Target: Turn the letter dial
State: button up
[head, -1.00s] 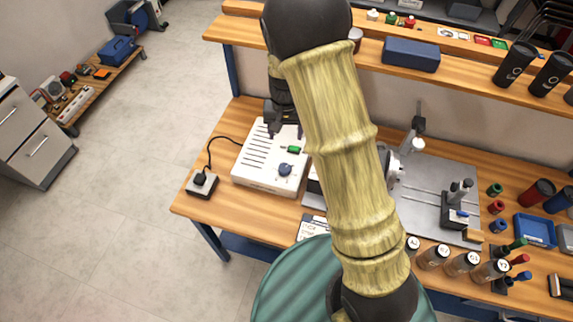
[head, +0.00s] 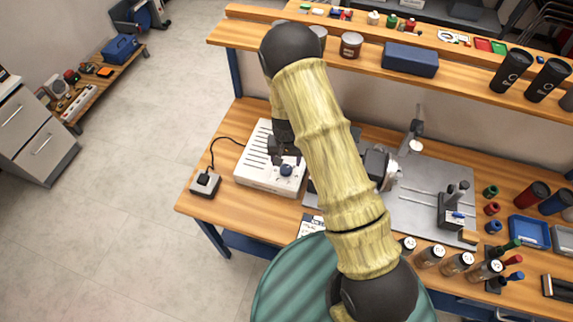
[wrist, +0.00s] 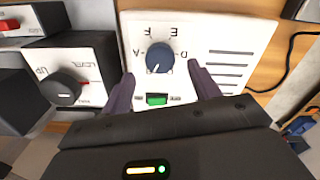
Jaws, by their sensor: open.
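The letter dial is a round dark blue knob (wrist: 160,55) on the front of a white control box (wrist: 225,35). Letters A, F, E and D show around it, and its white pointer mark is at the lower left of the knob. The dial also shows in the head view (head: 286,169), on the white box (head: 262,182). My gripper (wrist: 162,78) is open, with one dark finger on each side just below the knob in the wrist view. The fingers look apart from the knob. A green lit switch (wrist: 157,99) sits between the fingers.
A black plug block (head: 205,183) with a cable is at the table's left. Bottles (head: 431,256) stand at the front right.

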aim_at(286, 169)
jog(key=shift+f+p, duration=0.45)
jog(key=shift+f, duration=1.75)
jog(key=c, duration=1)
